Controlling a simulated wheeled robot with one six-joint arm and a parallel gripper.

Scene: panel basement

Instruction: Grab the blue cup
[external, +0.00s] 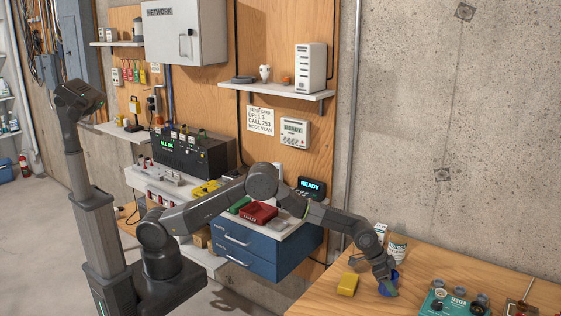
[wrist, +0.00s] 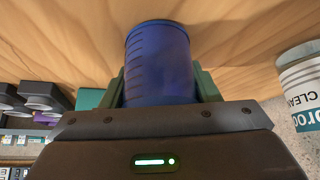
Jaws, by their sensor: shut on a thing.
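The blue cup (external: 392,277) is at the wooden table near the bottom right of the external view. It fills the upper middle of the wrist view (wrist: 160,62), with a ribbed side. My gripper (external: 388,288) reaches down to it, and its two green fingers (wrist: 162,88) are shut on the cup, one on each side. The cup's lower part is hidden behind my gripper body in the wrist view. I cannot tell whether the cup touches the tabletop.
A yellow block (external: 347,284) lies just left of the cup on the wooden table (external: 440,262). A white labelled can (external: 397,249) stands behind it, beside a small box (external: 381,231). A green tester box (external: 450,303) is to the right.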

